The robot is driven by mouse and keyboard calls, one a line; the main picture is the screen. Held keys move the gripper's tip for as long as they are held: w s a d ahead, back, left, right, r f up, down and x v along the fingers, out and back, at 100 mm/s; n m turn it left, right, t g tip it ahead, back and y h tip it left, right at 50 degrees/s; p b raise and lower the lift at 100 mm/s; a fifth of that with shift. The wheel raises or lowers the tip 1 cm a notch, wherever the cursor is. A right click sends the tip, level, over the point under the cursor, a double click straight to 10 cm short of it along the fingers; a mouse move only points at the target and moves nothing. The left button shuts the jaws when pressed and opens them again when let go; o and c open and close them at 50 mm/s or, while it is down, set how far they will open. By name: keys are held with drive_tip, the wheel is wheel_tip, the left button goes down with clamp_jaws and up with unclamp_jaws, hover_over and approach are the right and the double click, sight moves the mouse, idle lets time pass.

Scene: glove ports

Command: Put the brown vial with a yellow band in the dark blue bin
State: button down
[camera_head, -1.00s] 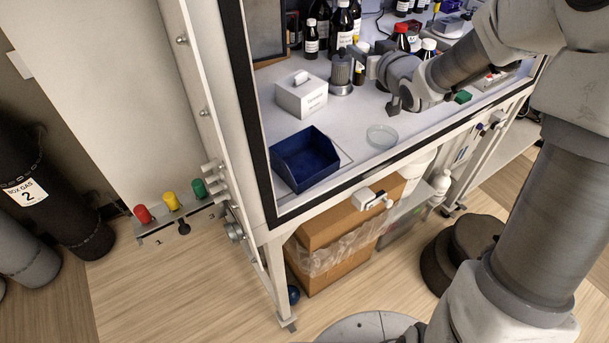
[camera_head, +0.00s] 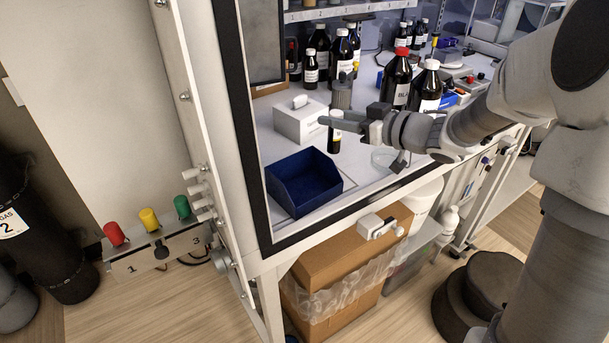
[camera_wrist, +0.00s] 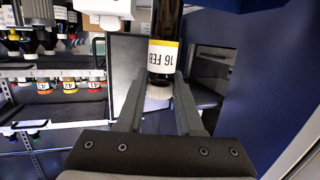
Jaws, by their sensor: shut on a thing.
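The brown vial with a yellow band (camera_head: 334,141) has a pale cap and hangs upright in my gripper (camera_head: 335,121). The fingers are shut around its cap end, and the vial is just behind and right of the bin in the picture. In the wrist view the vial (camera_wrist: 163,58) appears upside down, its white label reading "16 FEB" under a yellow band, between the fingers of my gripper (camera_wrist: 158,92). The dark blue bin (camera_head: 303,190) stands open near the front left of the bench; its visible inside looks empty. A large blue surface fills the wrist view's right side.
A metal cylinder (camera_head: 342,93) and dark bottles (camera_head: 320,52) stand behind. A clear dish (camera_head: 385,160) lies right, near large brown bottles (camera_head: 396,80). A dark frame post (camera_head: 255,150) borders the bin's left.

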drive_tip(key=shift+s+a+f+b, duration=0.6)
drive_tip(key=shift+a+f, duration=0.45)
drive_tip(key=shift+f, duration=0.35)
drive_tip(key=shift+s+a+f+b, duration=0.45)
drive_tip(key=shift+s+a+f, duration=0.2)
drive_tip(key=shift+a+f, duration=0.6)
drive_tip(key=shift+s+a+f+b, duration=0.6)
drive_tip(key=shift+a+f, duration=0.3)
drive_tip(key=shift+f, duration=0.65)
drive_tip(key=shift+f, duration=0.1)
drive_tip(key=shift+f, duration=0.15)
drive_tip(key=c, duration=0.5)
unclamp_jaws()
drive_tip(key=shift+c, duration=0.2)
